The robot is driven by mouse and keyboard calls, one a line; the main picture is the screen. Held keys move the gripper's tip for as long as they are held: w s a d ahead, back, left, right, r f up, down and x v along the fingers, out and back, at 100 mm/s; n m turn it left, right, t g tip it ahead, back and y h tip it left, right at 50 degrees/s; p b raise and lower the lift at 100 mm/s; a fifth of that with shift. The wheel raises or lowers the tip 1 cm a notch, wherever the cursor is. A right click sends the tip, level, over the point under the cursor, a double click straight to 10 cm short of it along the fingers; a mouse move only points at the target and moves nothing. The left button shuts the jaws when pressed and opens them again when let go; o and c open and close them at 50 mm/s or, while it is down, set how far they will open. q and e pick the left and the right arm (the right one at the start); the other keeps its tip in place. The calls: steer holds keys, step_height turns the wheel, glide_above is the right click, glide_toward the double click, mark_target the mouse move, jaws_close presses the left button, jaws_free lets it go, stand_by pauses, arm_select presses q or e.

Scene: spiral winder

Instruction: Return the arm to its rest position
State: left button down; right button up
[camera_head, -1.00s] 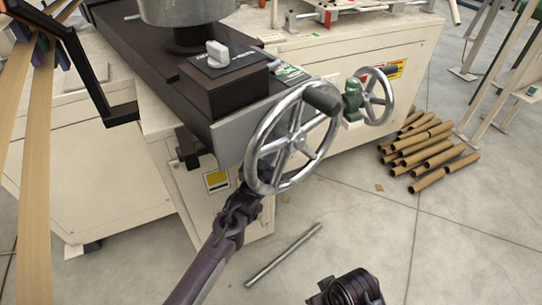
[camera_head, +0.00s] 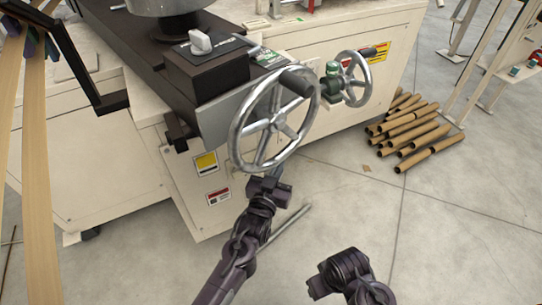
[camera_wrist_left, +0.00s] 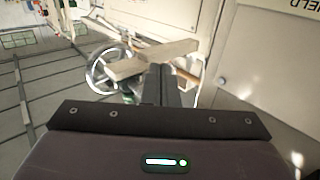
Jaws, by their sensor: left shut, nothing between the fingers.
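My left gripper (camera_head: 277,172) is below the large silver handwheel (camera_head: 234,143) in the head view, its tip close under the rim. The picture does not settle whether they touch. In the left wrist view the dark fingers of my left gripper (camera_wrist_left: 165,84) are together with nothing between them. A smaller spoked handwheel (camera_wrist_left: 98,82) shows to their left in that view.
The cream winder cabinet (camera_head: 290,148) with a second handwheel (camera_head: 366,80) fills the middle. A metal rod (camera_head: 290,222) lies on the floor behind my left arm. Several cardboard tubes (camera_head: 410,130) lie at the right. The grey floor at lower right is clear.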

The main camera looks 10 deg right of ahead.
arm_select(q)
steer(key=shift+s+d, duration=0.1)
steer(key=shift+s, duration=0.3)
